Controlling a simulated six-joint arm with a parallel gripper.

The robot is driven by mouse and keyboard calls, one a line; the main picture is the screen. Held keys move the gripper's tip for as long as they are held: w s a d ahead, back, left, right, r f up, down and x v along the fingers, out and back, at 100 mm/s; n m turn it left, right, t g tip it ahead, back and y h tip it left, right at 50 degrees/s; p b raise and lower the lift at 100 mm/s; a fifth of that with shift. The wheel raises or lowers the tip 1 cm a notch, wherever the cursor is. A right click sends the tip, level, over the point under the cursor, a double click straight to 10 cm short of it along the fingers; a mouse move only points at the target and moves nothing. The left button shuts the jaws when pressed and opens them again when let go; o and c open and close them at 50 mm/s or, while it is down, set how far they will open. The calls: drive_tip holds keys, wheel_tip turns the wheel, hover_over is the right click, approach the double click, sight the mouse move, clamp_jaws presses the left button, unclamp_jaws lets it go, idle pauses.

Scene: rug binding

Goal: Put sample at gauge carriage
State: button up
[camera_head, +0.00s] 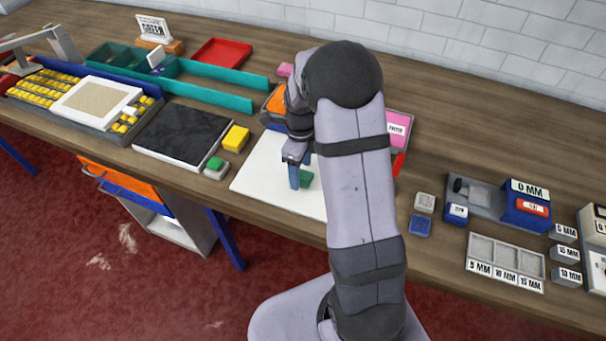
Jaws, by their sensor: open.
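My gripper (300,174) points down over a white board (262,178) near the middle of the table. Its blue fingers are open, beside a small green block (306,180) on the board. I cannot tell whether they touch it. The gauge (527,206), a blue unit reading "0 MM", stands at the right on a grey base (483,205) that seems to hold its carriage. A small pale square (424,202) and a blue square (420,227) lie left of the gauge. Which piece is the sample is not marked. My arm hides the board's right part.
A grey tray (505,288) labelled in mm lies in front of the gauge, with labelled blocks (563,233) to its right. A black slab (182,136), yellow block (236,137) and grey-green block (216,168) lie left of the board. The table behind the gauge is clear.

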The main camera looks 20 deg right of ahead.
sight(301, 175)
drive_tip(key=shift+f, duration=0.55)
drive_tip(key=shift+c, duration=0.6)
drive_tip(key=c, duration=1.1)
drive_tip(key=shift+r, duration=0.1)
wheel_tip(301, 175, up, 10)
drive_tip(key=b, duration=0.2)
drive_tip(key=shift+b, duration=0.3)
